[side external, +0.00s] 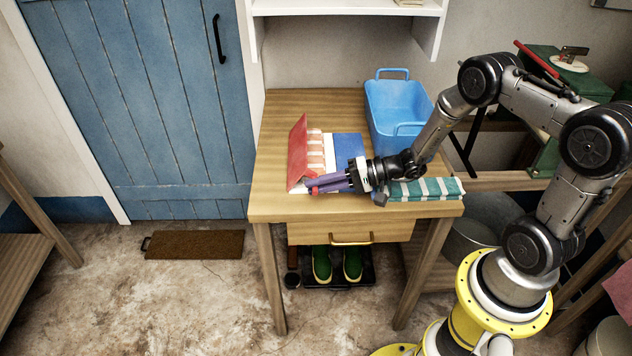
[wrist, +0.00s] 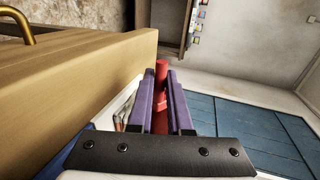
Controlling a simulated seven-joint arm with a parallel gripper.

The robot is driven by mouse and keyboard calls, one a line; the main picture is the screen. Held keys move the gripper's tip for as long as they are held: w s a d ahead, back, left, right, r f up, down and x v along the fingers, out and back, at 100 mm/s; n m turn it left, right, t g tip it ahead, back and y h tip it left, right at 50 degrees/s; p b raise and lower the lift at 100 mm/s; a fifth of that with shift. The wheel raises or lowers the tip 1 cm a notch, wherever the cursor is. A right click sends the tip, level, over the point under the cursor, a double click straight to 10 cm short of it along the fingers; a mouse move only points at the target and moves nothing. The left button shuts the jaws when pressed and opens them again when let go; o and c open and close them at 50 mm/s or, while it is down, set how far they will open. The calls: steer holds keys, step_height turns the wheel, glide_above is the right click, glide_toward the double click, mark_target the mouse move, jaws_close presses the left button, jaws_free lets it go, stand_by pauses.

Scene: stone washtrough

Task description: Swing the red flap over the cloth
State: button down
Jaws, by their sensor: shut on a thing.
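The red flap (side external: 299,148) stands tilted up at the left side of a folding board on the wooden table. A striped orange-and-white cloth (side external: 315,152) lies just right of it, on the board's pale middle. A blue panel (side external: 348,146) lies flat on the board's right. My gripper (side external: 312,186), with purple fingers, is at the flap's near end by the table's front edge. In the wrist view, my gripper (wrist: 160,95) is shut on a red bar of the flap (wrist: 161,70). The fingers hide part of the flap there.
A blue basin (side external: 397,104) stands at the table's back right. A folded green-and-white striped cloth (side external: 428,189) lies at the front right, under my wrist. The table's drawer (side external: 350,230) has a brass handle. The air left of the flap is clear.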

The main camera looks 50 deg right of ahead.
steer(key=shift+s+a+f, duration=0.3)
steer(key=shift+s+f, duration=0.05)
steer(key=shift+f, duration=0.05)
steer(key=c, duration=0.9)
jaws_free()
steer(key=shift+o, duration=0.3)
steer(key=shift+w+d+r, duration=0.15)
steer(key=shift+r, duration=0.05)
steer(key=v, duration=1.4)
steer(key=shift+f, duration=0.1)
steer(key=shift+w, duration=0.1)
